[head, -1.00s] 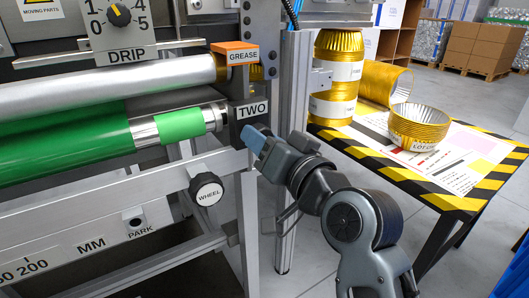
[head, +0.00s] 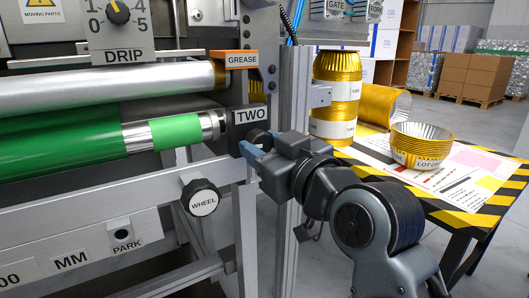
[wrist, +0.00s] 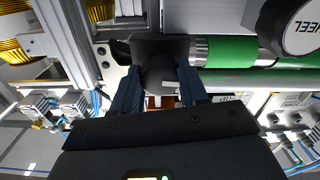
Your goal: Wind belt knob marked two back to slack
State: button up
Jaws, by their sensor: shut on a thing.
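The belt knob is a dark round knob (head: 258,137) on the black block just below the TWO label (head: 251,115), at the right end of the green belt roller. My gripper (head: 254,148) reaches it from the right and front, its blue fingers partly covering the knob. In the wrist view the dark knob (wrist: 160,76) sits between the two blue fingers, and my gripper (wrist: 158,88) is shut on it. A small pale mark shows on the knob there. I cannot read its turn position.
The WHEEL knob (head: 203,197) stands out below left of my gripper, above the PARK button (head: 124,236). An upright metal post (head: 293,100) stands close by. At right, a striped table (head: 480,212) holds gold cup stacks (head: 336,85) and loose foil cups (head: 420,143).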

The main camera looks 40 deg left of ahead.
jog(key=shift+s+a+f, duration=0.1)
jog(key=shift+a+f, duration=0.1)
jog(key=shift+f, duration=0.2)
jog(key=o, duration=0.8)
jog(key=shift+o, duration=1.3)
jog(key=shift+d+r, duration=0.1)
jog(key=shift+r, duration=0.15)
jog(key=shift+d, duration=0.1)
jog(key=p+v, duration=0.1)
jog(key=v, duration=0.6)
jog(key=shift+d+p, duration=0.25)
jog(key=shift+p, duration=0.05)
